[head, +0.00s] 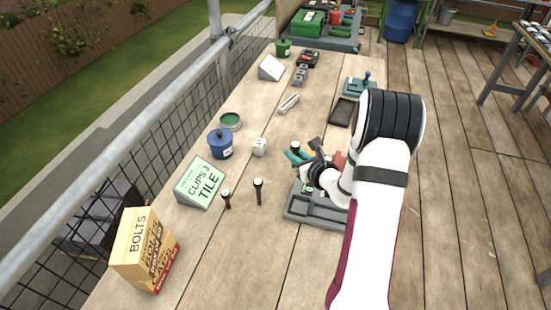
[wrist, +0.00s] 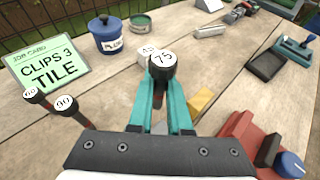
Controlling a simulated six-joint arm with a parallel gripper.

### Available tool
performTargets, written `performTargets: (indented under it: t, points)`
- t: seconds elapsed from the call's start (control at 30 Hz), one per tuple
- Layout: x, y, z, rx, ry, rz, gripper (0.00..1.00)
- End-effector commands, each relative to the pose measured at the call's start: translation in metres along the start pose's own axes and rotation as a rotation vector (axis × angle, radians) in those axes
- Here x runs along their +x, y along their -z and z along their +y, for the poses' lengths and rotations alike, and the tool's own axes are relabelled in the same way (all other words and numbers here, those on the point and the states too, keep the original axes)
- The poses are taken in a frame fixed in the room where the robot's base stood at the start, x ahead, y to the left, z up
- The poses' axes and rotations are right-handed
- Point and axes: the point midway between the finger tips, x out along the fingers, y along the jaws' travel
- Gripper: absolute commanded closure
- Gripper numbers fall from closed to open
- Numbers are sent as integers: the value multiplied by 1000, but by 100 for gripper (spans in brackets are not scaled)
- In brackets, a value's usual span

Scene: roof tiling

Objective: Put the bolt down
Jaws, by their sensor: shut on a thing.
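My gripper (head: 293,157) has teal fingers, which are shut on a dark bolt (head: 295,146) near the middle of the bench. In the wrist view, this bolt (wrist: 163,66) has a white top marked 75 and sits between the fingertips (wrist: 161,95). Its lower end is hidden, so I cannot tell whether it touches the bench. Two similar bolts stand upright to the left: one marked 90 (wrist: 66,104) and one marked 60 (wrist: 34,94). They also show in the head view, the 90 bolt (head: 258,190) and the 60 bolt (head: 226,197).
A job card (head: 201,183) reads "CLIPS 3 TILE". A bolts box (head: 146,249) stands at the near left. A blue pot (head: 220,145) and a white block (head: 259,147) stand beyond the bolts. A grey tray (head: 317,214) lies below my arm. Bare bench lies between tray and bolts.

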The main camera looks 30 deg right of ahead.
Motion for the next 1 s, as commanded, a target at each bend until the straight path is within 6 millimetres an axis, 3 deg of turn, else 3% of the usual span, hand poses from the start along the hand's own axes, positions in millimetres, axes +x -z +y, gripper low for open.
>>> performTargets:
  t: [0.17,0.3,0.47,0.63,0.77,1.0]
  points:
    - [-30,-10,-22,-1,2,-2,100]
    - [-26,-24,-19,-42,-88,-3,100]
    - [-4,-44,11,-154,-367,-1,100]
    - [1,-37,38,-265,-653,1,100]
    - [5,-27,51,-301,-744,2,100]
    - [62,-3,108,-306,-754,3,100]
